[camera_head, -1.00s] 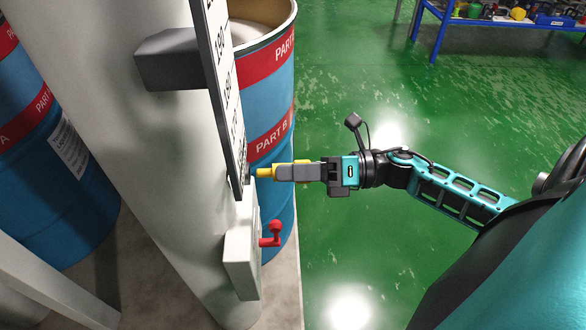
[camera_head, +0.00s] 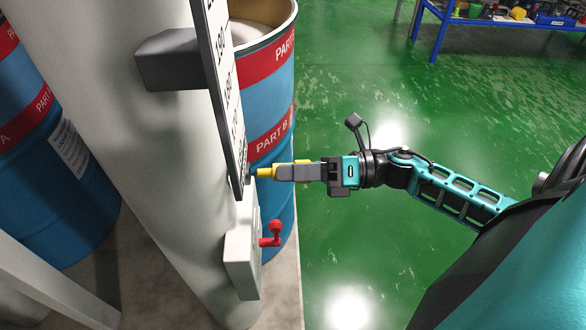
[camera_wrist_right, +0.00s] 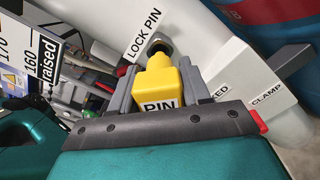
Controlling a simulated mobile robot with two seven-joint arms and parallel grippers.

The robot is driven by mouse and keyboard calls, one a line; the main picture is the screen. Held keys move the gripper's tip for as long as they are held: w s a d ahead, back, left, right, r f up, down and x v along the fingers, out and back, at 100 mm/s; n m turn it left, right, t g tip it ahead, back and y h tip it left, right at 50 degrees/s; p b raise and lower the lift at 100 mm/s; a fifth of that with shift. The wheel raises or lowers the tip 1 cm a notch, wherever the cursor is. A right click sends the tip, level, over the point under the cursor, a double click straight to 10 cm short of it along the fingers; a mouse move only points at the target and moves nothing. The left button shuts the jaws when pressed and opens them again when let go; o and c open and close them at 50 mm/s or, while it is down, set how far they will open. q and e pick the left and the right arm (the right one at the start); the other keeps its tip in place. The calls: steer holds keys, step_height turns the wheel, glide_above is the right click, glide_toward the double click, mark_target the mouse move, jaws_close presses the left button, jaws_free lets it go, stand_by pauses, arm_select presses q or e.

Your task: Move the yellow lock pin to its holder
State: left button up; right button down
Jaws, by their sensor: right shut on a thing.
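The yellow lock pin (camera_wrist_right: 160,82) is between the fingers of my right gripper (camera_wrist_right: 162,90), which is shut on it. In the head view the pin (camera_head: 265,172) points left from the right gripper (camera_head: 290,173), its tip close to the lower end of the scale plate. In the right wrist view a dark round fitting (camera_wrist_right: 160,47) sits right at the pin's far end, beside a "LOCK PIN" label (camera_wrist_right: 143,36). I cannot tell whether the pin is inside that fitting or only in front of it. My left gripper is not in view.
The white post (camera_head: 150,150) carries the scale plate (camera_head: 222,90) and a white box (camera_head: 241,255) with a red lever (camera_head: 272,235) just below the gripper. A blue "PART B" drum (camera_head: 265,105) stands behind. Green floor (camera_head: 400,270) at right is clear; a blue workbench (camera_head: 500,20) is far off.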

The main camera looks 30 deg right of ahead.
mark_target(272, 169)
steer(key=shift+x, duration=1.95)
steer(key=shift+c, duration=2.3)
jaws_free()
steer(key=shift+s+d, duration=0.1)
steer(key=v, duration=1.2)
steer(key=shift+d+b, duration=0.3)
steer(key=shift+d, duration=0.05)
steer(key=shift+s, duration=0.15)
